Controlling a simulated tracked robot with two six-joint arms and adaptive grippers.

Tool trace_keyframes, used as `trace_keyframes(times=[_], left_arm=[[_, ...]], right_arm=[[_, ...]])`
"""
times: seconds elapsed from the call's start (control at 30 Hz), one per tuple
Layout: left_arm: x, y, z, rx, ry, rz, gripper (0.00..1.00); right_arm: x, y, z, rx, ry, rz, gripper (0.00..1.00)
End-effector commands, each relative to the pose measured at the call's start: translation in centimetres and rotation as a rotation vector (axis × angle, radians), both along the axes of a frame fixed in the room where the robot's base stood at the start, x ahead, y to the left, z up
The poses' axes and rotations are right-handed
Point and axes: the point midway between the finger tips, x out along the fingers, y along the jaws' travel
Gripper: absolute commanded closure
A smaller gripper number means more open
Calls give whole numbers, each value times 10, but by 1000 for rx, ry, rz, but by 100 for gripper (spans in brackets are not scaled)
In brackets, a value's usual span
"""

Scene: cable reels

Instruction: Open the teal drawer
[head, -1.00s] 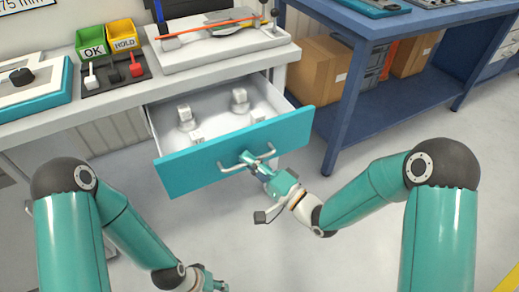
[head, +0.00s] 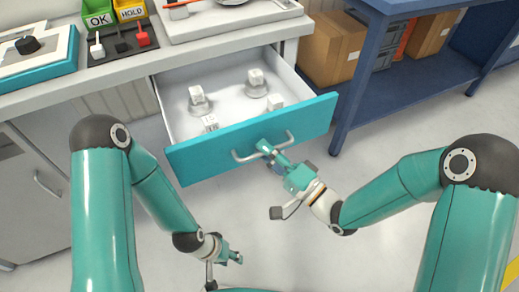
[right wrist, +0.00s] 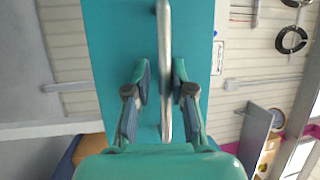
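The teal drawer (head: 215,150) stands well out from the bench, with its white inside showing. Its silver bar handle (head: 246,157) runs across the front and also shows in the right wrist view (right wrist: 164,40). My right gripper (head: 264,147) is at the handle. In the right wrist view its fingers (right wrist: 161,88) straddle the bar, with a visible gap on the left side and the right finger close to the bar. My left gripper (head: 236,255) is low in front of the drawer, empty, its fingers apart.
Several small pale weights (head: 256,80) are in the drawer. The grey bench (head: 110,75) above carries bins and a switch panel. A blue shelf bench (head: 395,95) with cardboard boxes stands close on the right. The floor before the drawer is clear.

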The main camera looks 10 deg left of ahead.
Motion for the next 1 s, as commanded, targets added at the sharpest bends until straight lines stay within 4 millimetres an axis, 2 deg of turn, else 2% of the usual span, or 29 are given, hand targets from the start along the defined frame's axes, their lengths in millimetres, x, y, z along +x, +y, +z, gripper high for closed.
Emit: trace_keyframes(times=[0.2,0.33,0.8,1.0], left_arm=[[0,0,1,0,0,0,60],[0,0,1,0,0,0,60],[0,0,1,0,0,0,60],[0,0,1,0,0,0,60]], right_arm=[[0,-1,2,2,-4,-1,77],[-5,-9,0,2,-2,-3,77],[-53,-79,-17,2,1,-5,77],[-65,-95,-21,1,0,-2,77]])
